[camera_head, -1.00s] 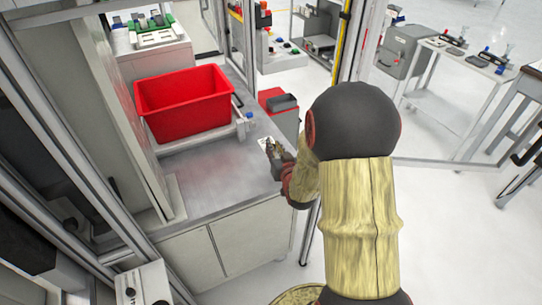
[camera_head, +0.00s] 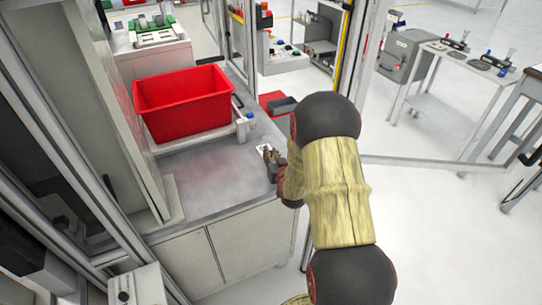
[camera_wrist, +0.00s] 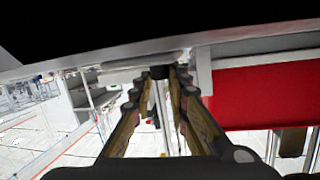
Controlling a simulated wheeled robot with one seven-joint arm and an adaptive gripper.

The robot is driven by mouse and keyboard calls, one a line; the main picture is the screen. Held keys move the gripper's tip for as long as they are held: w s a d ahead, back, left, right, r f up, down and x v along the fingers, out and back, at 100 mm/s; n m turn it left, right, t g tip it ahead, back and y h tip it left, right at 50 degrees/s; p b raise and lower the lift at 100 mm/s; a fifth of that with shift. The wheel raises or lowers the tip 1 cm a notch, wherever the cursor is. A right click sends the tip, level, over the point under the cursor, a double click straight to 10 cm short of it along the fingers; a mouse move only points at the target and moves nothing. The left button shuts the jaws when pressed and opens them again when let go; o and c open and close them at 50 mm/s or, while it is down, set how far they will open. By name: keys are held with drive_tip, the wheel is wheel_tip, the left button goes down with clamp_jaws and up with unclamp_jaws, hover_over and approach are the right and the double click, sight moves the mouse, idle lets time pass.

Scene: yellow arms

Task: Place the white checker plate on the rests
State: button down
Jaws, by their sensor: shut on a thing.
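My gripper (camera_head: 267,152) is at the right edge of the grey worktop, low over it. It is shut on the white checker plate (camera_head: 263,147), a small light piece with dark marks that shows at its fingertips; the fingers hide part of it. In the wrist view my gripper's two fingers (camera_wrist: 168,75) reach forward and come close together at the tips. The plate's face cannot be made out there. A rail with a white block and a blue knob (camera_head: 243,125) lies beyond the gripper; I cannot tell whether it belongs to the rests.
A red bin (camera_head: 185,104) stands on the worktop (camera_head: 215,178), left of and behind the gripper; its red wall fills the right of the wrist view (camera_wrist: 260,95). A tall grey panel (camera_head: 112,110) bounds the left. The worktop's front middle is bare.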

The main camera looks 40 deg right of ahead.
drive_tip(key=shift+f, duration=0.1)
drive_tip(key=c, duration=1.7)
unclamp_jaws()
